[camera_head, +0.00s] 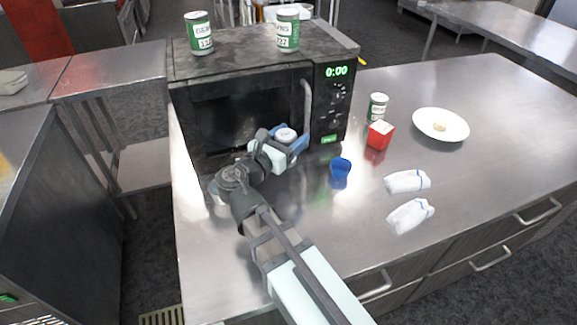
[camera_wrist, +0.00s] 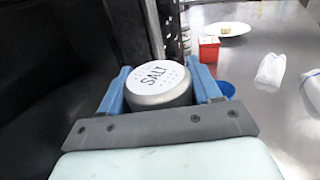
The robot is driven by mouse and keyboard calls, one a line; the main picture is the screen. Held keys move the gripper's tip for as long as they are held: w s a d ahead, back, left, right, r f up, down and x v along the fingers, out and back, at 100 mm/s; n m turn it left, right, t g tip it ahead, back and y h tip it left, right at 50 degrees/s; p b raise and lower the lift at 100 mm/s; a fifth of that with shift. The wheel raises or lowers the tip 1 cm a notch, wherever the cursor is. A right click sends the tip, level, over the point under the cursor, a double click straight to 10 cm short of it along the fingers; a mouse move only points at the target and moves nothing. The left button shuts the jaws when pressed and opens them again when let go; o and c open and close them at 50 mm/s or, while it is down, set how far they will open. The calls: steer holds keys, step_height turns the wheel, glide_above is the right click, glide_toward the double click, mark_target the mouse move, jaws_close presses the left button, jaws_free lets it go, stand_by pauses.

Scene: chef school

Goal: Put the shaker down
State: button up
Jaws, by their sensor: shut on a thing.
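A salt shaker (camera_wrist: 158,85) with a round silver lid marked "SALT" is between the blue fingers of my gripper (camera_wrist: 160,90) in the wrist view. My gripper (camera_head: 289,140) is shut on it in front of the microwave, near its right side. The shaker's lid (camera_head: 286,135) also shows in the head view. The shaker's lower part is hidden, so I cannot tell whether it touches the counter (camera_head: 480,100).
The black microwave (camera_head: 230,60) stands close behind my gripper, with two cans on top. To the right are a blue cup (camera_head: 340,169), a red box (camera_head: 379,135), a green can (camera_head: 377,106), a white plate (camera_head: 441,124) and two white cloths (camera_head: 407,182).

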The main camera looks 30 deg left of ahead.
steer(key=shift+f, duration=3.8)
steer(key=shift+f, duration=0.15)
steer(key=o, duration=1.2)
steer(key=shift+s, duration=0.25)
steer(key=s, duration=0.3)
steer(key=s+a, duration=0.1)
steer(key=s, duration=0.3)
steer(key=s+a, duration=0.1)
steer(key=s, duration=0.3)
steer(key=shift+s+a, duration=0.15)
steer(key=shift+r, duration=0.2)
